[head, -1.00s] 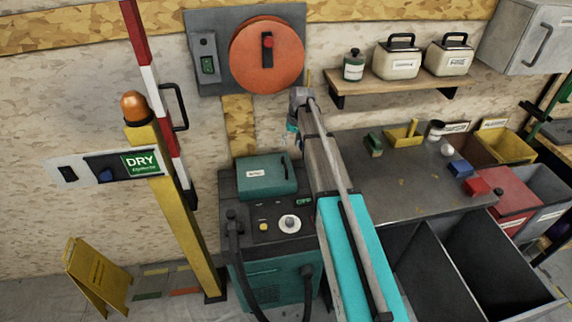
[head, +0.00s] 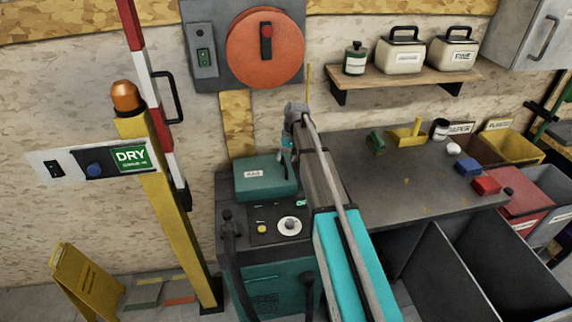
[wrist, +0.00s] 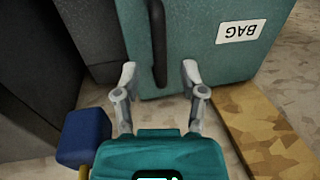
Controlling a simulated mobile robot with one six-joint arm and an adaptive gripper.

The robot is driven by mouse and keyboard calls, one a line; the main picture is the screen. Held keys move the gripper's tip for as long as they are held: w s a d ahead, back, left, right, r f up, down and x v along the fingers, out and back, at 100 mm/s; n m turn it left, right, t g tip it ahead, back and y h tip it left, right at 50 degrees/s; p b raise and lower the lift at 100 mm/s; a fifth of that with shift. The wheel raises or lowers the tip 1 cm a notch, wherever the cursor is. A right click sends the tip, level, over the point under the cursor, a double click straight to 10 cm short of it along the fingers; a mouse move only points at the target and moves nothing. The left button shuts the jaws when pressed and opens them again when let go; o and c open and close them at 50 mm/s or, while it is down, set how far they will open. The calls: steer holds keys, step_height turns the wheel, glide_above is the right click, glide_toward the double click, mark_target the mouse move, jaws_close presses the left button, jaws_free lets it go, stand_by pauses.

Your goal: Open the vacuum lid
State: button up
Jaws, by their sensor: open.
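The vacuum (head: 265,285) is a teal floor machine with a dark control panel on top. Its teal lid (head: 258,185), labelled BAG, is closed at the back of the top. A black bar handle (wrist: 158,45) on the lid shows in the wrist view. My gripper (wrist: 159,73) is open, with its two grey fingertips on either side of the handle's lower end and a gap to each side. In the head view my gripper (head: 287,148) is just above the lid's right side, partly hidden by my arm.
A dark workbench (head: 400,170) with small blocks stands right of the vacuum, with open bins (head: 430,245) in front. A yellow post (head: 175,220) and a folding sign (head: 88,285) stand left. A shelf (head: 410,80) is on the wall above the bench.

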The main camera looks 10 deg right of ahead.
steer(key=shift+a+f+b, duration=0.1)
steer(key=shift+f+b, duration=0.4)
steer(key=shift+f, duration=0.25)
jaws_close()
